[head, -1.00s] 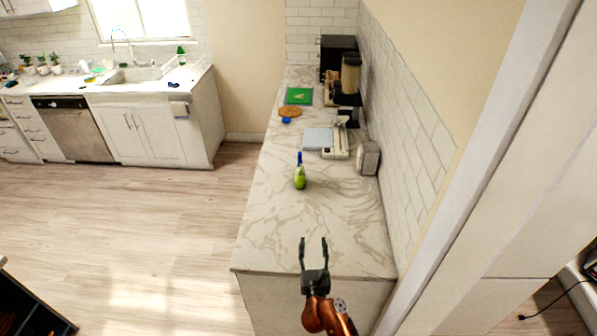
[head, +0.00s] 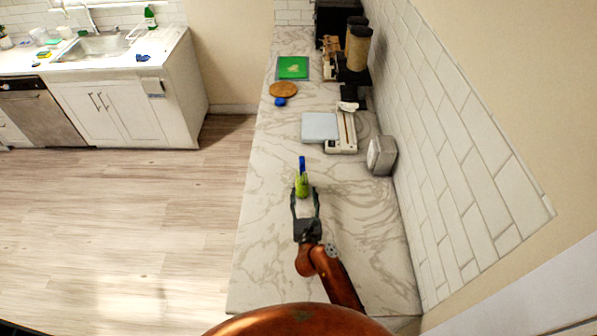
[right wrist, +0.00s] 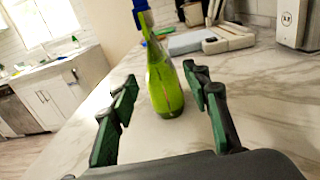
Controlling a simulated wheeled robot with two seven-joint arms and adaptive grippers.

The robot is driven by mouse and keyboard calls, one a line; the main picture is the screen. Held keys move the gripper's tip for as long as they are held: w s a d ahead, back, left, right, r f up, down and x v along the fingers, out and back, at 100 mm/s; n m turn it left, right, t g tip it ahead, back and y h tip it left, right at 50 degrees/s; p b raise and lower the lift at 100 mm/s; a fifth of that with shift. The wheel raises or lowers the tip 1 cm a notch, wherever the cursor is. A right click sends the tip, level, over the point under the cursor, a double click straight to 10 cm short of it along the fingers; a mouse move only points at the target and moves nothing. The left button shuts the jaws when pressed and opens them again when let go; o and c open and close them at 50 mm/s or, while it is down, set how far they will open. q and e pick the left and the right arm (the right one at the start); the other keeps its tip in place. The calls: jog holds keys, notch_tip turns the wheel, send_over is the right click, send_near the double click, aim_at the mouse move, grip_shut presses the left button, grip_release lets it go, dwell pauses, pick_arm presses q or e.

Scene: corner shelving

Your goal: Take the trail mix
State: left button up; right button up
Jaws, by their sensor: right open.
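I cannot make out anything that is clearly trail mix. A green bottle with a blue top (head: 302,180) stands upright on the marble counter (head: 270,225); it also shows in the right wrist view (right wrist: 165,85). My right gripper (head: 305,194) is open and empty just in front of the bottle. In the right wrist view the bottle shows between the two spread fingers, slightly beyond their tips. My left gripper is not in view.
Behind the bottle lie a pale blue flat item (head: 319,127), a white device (head: 342,135) and a grey box-like item (head: 381,155). Further back are a round wooden board (head: 283,89), a green board (head: 293,67) and tall brown containers (head: 357,48). A tiled wall borders the right.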

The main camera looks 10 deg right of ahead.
aim_at(303, 187)
jog(key=w, duration=0.3)
jog(key=shift+w+d+r, duration=0.1)
jog(key=shift+d+r, duration=0.05)
jog(key=shift+r, duration=0.05)
jog(key=shift+w, duration=1.25)
jog(key=shift+w+d, duration=0.2)
jog(key=shift+w, duration=1)
jog(key=shift+f, duration=0.1)
jog(key=c, duration=1.2)
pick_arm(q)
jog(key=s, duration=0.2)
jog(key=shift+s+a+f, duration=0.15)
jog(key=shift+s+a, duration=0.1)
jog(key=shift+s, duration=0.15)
pick_arm(e)
grip_shut()
